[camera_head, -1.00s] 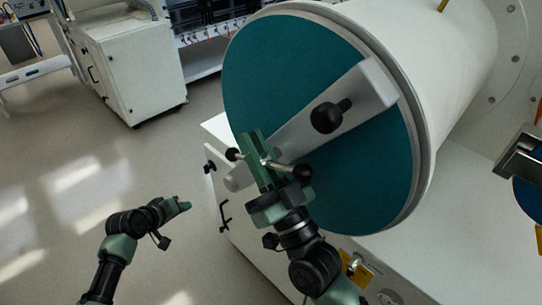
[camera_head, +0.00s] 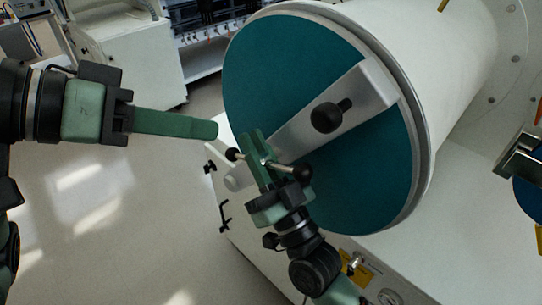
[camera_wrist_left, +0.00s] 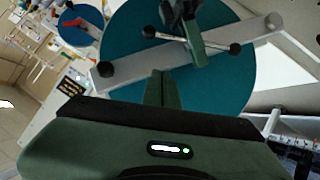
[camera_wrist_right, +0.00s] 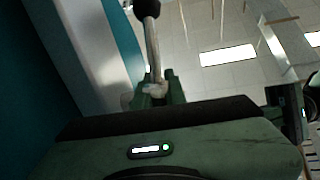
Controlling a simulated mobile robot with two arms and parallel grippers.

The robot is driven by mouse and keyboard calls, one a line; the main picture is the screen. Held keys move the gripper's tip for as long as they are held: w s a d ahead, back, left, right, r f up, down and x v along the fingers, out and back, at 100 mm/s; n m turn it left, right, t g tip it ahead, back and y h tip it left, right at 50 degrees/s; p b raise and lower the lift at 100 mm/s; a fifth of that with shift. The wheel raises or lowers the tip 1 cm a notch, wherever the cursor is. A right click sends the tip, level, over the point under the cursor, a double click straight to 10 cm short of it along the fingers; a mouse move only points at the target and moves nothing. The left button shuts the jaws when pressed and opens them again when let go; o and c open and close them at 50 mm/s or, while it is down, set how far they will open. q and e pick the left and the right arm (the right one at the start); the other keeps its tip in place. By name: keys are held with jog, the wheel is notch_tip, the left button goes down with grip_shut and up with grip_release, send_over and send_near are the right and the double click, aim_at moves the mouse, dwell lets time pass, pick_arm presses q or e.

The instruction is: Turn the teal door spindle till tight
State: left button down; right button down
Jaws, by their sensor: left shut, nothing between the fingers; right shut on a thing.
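The teal door (camera_head: 265,70) is a large round disc on the end of a white cylinder. A pale clamp bar (camera_head: 368,88) crosses it. The spindle handle (camera_head: 283,168) is a thin metal rod with black balls at both ends, in front of the bar; it also shows in the left wrist view (camera_wrist_left: 185,40). My right gripper (camera_head: 261,158) is shut on the rod, which also shows between its fingers in the right wrist view (camera_wrist_right: 152,50). My left gripper (camera_head: 214,130) is shut and empty, its fingertips just left of the handle's left ball. The spindle's hub is hidden.
A black knob (camera_head: 327,117) stands out from the clamp bar. A white cabinet (camera_head: 150,55) stands at the back left. A metal bracket-like part (camera_head: 520,158) juts in at the right edge. Floor at left is clear.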

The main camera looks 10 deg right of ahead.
pick_arm(q)
jog(key=s+f+x, duration=0.2)
jog(key=x, duration=1)
jog(key=shift+f, duration=0.3)
jog(key=shift+w+a, duration=0.1)
